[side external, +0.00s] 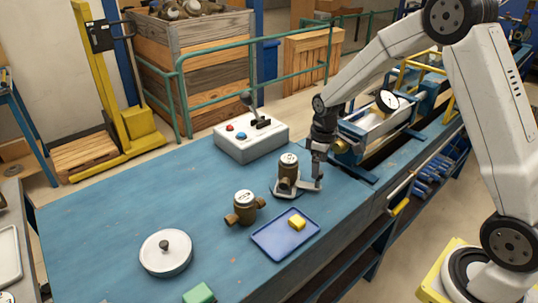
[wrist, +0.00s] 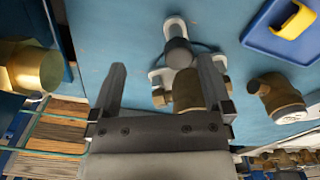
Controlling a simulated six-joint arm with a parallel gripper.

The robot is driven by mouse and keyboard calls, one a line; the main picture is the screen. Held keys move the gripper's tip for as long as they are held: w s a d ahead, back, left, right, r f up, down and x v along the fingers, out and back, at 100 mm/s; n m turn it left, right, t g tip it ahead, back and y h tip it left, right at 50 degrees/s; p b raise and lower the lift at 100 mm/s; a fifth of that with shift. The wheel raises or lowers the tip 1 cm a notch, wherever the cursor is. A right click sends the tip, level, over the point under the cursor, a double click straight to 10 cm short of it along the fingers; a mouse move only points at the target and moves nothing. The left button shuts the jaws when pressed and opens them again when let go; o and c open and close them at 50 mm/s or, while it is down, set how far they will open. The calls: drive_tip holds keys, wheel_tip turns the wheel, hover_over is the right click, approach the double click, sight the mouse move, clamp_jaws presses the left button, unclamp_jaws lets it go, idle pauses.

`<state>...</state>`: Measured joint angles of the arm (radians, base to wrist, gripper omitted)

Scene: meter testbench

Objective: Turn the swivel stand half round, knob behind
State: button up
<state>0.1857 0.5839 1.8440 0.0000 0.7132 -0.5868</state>
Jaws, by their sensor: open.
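The swivel stand (side external: 283,190) is a pale plate on the blue bench, carrying an upright brass meter (side external: 288,168). In the wrist view the stand (wrist: 173,22) shows a dark grey upright knob (wrist: 178,50) at one end, with the brass meter (wrist: 187,92) beside it. My gripper (side external: 318,182) is low, at the stand's right side in the side view, and hides part of that end. In the wrist view my gripper (wrist: 162,66) is open; the knob lies between the lines of the fingers, closer to the right one. Contact cannot be told.
A second brass meter (side external: 244,208) and a blue tray (side external: 265,243) with a yellow block (side external: 297,223) stand in front. A round white disc (side external: 165,262) with a small knob lies front left. A button box (side external: 250,144) stands behind. The bench's left part is clear.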

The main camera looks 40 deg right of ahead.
drive_tip(key=shift+r, duration=2.55)
drive_tip(key=shift+s+a+r+n, duration=0.25)
drive_tip(key=shift+r+n, duration=0.2)
drive_tip(key=shift+n, duration=0.7)
drive_tip(key=shift+s+a+r+n, duration=0.15)
drive_tip(key=shift+r+n, duration=0.25)
drive_tip(key=shift+n, duration=0.8)
drive_tip(key=shift+s+a+r+n, duration=0.15)
drive_tip(key=shift+a+r+n, duration=0.25)
drive_tip(key=shift+n, duration=0.75)
drive_tip(key=shift+d, duration=0.1)
drive_tip(key=shift+f, duration=2.85)
drive_tip(key=shift+f, duration=1.15)
drive_tip(key=shift+c, duration=0.6)
